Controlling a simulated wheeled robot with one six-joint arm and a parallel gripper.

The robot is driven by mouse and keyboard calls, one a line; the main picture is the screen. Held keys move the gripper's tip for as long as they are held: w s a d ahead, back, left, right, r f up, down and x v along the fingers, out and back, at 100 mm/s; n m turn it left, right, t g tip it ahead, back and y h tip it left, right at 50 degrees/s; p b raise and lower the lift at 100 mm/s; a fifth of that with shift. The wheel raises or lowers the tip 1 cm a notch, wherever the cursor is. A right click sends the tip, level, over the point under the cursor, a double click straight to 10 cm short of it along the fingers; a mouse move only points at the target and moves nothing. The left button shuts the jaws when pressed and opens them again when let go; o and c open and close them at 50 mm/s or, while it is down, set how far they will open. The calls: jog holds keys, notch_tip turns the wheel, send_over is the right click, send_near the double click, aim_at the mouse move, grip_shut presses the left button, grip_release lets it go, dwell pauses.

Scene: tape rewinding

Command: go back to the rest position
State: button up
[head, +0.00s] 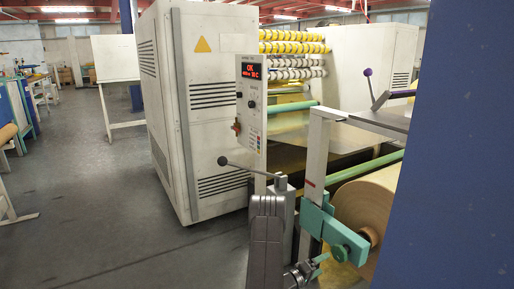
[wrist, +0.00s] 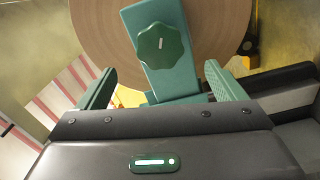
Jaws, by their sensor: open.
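My gripper (wrist: 162,72) is open in the wrist view, its two green fingers spread apart. A dark green lobed knob (wrist: 164,50) on a teal block lies ahead, between the lines of the fingers. I cannot tell whether the fingers touch the block. The knob (head: 340,253) also shows in the head view, on the teal bracket (head: 322,222) at the end of the brown roll (head: 372,200). My gripper is small and partly hidden at the bottom of the head view, left of the knob.
A white machine cabinet (head: 205,110) with a control panel (head: 251,100) stands behind. Its red display reads "OK". A blue post (head: 455,150) blocks the right side. Grey floor (head: 110,215) is clear at left.

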aim_at(336, 255)
jog(key=b+x, duration=0.3)
jog(key=x, duration=0.7)
jog(key=shift+w+d+f, duration=0.1)
jog(key=shift+w+d, duration=0.05)
jog(key=shift+w, duration=0.05)
jog(key=shift+m, duration=0.7)
jog(key=m, duration=0.3)
jog(key=shift+b, duration=0.3)
jog(key=m+b, duration=0.1)
jog(key=m, duration=0.4)
jog(key=shift+w+m, duration=0.1)
jog(key=shift+m, duration=0.3)
jog(key=m, duration=0.5)
jog(key=shift+m, duration=0.3)
jog(key=m, duration=0.4)
jog(key=shift+w+m+b, duration=0.1)
jog(key=shift+m+b, duration=0.2)
